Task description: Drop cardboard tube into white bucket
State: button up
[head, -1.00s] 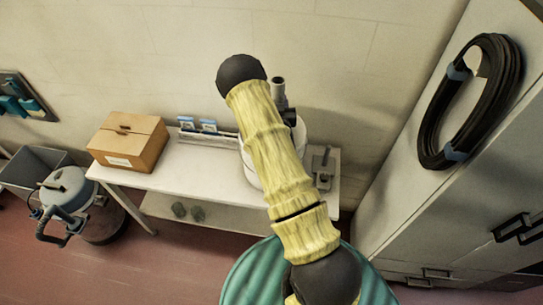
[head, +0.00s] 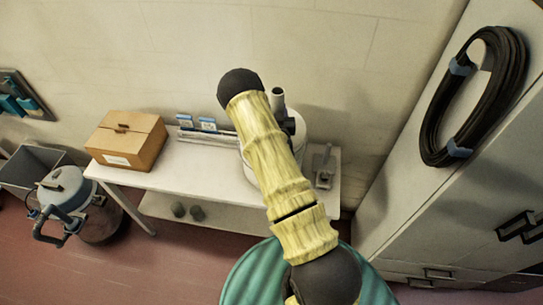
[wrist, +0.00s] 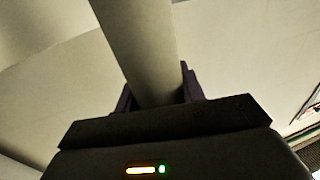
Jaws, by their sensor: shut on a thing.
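The cardboard tube (wrist: 140,45) looks pale grey and runs up between the two dark fingers of my gripper (wrist: 157,92) in the wrist view. My gripper is shut on it. The tube and my gripper appear over or at the bucket's mouth. The tube's lower end is hidden, so I cannot tell whether it is inside.
The white table (head: 210,172) also holds a cardboard box (head: 126,141) at left, a low rack (head: 207,136) and a grey metal piece (head: 324,166) at right. A tall grey cabinet (head: 420,205) with a hanging black hose coil (head: 440,125) stands at right. A vacuum (head: 75,205) stands at left.

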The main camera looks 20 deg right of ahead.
notch_tip(320, 180, down, 3)
jog(key=shift+r+b, duration=0.15)
jog(key=shift+b, duration=0.35)
jog(key=o, duration=1)
jog(key=shift+r+b, duration=1.85)
jog(key=shift+r, duration=3.15)
